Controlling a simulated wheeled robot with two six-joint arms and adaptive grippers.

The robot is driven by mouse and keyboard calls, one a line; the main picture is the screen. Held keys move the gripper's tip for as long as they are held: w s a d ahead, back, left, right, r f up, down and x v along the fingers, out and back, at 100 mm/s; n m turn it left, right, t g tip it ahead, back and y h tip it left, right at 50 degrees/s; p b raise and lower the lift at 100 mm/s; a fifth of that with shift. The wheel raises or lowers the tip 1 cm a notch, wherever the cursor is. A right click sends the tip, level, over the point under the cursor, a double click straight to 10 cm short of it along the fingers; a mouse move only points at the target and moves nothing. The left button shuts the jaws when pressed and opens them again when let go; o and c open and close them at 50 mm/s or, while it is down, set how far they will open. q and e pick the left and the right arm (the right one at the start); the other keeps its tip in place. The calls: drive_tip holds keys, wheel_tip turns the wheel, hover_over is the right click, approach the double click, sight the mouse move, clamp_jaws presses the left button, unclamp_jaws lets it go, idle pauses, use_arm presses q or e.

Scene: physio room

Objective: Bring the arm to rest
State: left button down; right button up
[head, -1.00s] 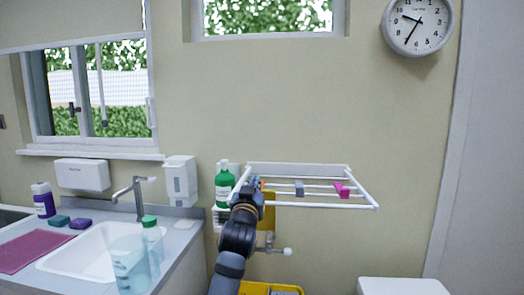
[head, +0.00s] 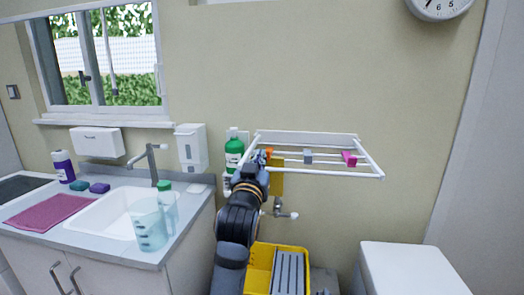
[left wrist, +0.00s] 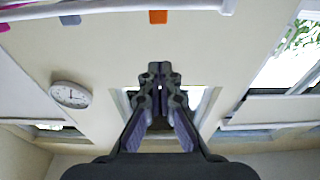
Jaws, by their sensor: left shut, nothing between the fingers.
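My left gripper (head: 256,160) shows in the head view at the left part of the white wall rack, in front of the wall, with my arm reaching up from below. In the left wrist view the left gripper (left wrist: 160,72) has its fingers together with nothing between them. The white rack (head: 305,138) carries an orange clip, a grey clip (head: 307,156) and a pink clip (head: 349,158) on its rails. The orange clip (head: 268,153) is close beside my fingers in the head view; I cannot tell whether they touch. My right gripper is out of view.
A green bottle (head: 234,152) stands just left of my gripper. A yellow bin (head: 258,268) is below the rack. The sink counter (head: 190,222) with a clear jug (head: 150,232) is at left. A white cabinet (head: 410,268) is at lower right. The wall right of the rack is clear.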

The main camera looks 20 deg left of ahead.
use_arm(q)
drive_tip(key=s+f+m+g+h, duration=0.15)
drive_tip(key=s+f+g, duration=0.25)
drive_tip(key=f, duration=0.9)
drive_tip(key=s+f+m+g+h, duration=0.1)
drive_tip(key=s+f+g+h, duration=0.2)
drive_tip(key=f, duration=1.1)
drive_tip(key=s+d+f+m+g, duration=0.1)
drive_tip(key=s+f+g, duration=0.4)
drive_tip(key=s+f, duration=0.5)
drive_tip(key=s+d+f+m+g, duration=0.1)
drive_tip(key=s+f+g, duration=0.3)
drive_tip(key=s+f, duration=0.6)
drive_tip(key=s+a+f+g+p, duration=0.1)
drive_tip(key=s+f, duration=0.1)
drive_tip(key=f, duration=0.8)
drive_tip(key=s+a+f+p, duration=0.1)
drive_tip(key=f+p, duration=0.1)
drive_tip(key=f, duration=0.8)
drive_tip(key=s+a+f+g+p, duration=0.1)
drive_tip(key=s+f+p, duration=0.1)
drive_tip(key=s+f, duration=1.3)
drive_tip(key=s+n, duration=0.1)
drive_tip(key=s, duration=0.3)
drive_tip(key=shift+s+a, duration=0.2)
drive_tip(key=shift+a, duration=0.05)
